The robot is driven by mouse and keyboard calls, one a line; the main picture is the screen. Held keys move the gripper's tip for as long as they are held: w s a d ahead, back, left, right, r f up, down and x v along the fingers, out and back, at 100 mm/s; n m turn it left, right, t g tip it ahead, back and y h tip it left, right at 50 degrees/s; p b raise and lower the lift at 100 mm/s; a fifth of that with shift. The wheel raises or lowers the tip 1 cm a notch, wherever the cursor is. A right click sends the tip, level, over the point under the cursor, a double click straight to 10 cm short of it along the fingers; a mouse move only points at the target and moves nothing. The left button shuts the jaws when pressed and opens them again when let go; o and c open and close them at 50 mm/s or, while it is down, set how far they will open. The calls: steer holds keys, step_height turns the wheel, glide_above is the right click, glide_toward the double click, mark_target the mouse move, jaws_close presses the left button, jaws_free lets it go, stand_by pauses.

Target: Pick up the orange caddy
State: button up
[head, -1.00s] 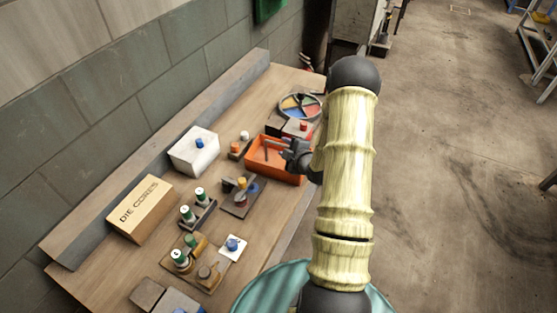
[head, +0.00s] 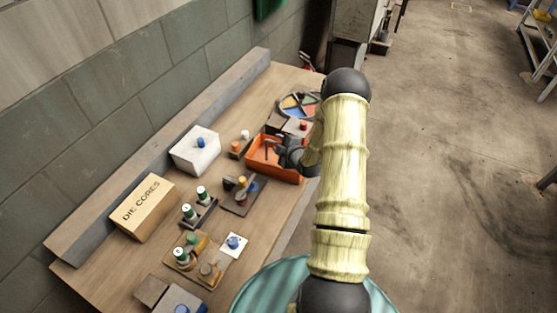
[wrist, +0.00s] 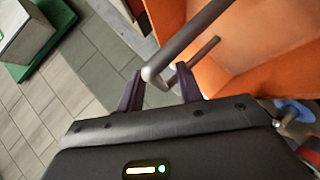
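The orange caddy (head: 262,154) sits on the bench near its right edge in the head view. Its orange wall (wrist: 270,45) fills the upper right of the wrist view. A grey bar handle (wrist: 185,42) rises from it. My gripper (head: 279,150) is over the caddy, and my wrist hides part of its right side. In the wrist view the dark fingers of my gripper (wrist: 160,86) stand apart, with the near end of the handle bar at the gap between them. The gap is wider than the bar, and I see no clear grip on it.
A round tray with coloured sections (head: 299,104) and a dark block with a red knob (head: 297,127) lie beyond the caddy. A white box (head: 195,152), a die cores box (head: 144,207) and several knobbed fixtures stand to the left. The wall (head: 120,95) borders the bench.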

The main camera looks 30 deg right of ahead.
steer(key=shift+d, duration=0.1)
steer(key=shift+c, duration=0.3)
steer(key=c, duration=0.7)
jaws_close()
steer(key=shift+w, duration=0.1)
stand_by(0.3)
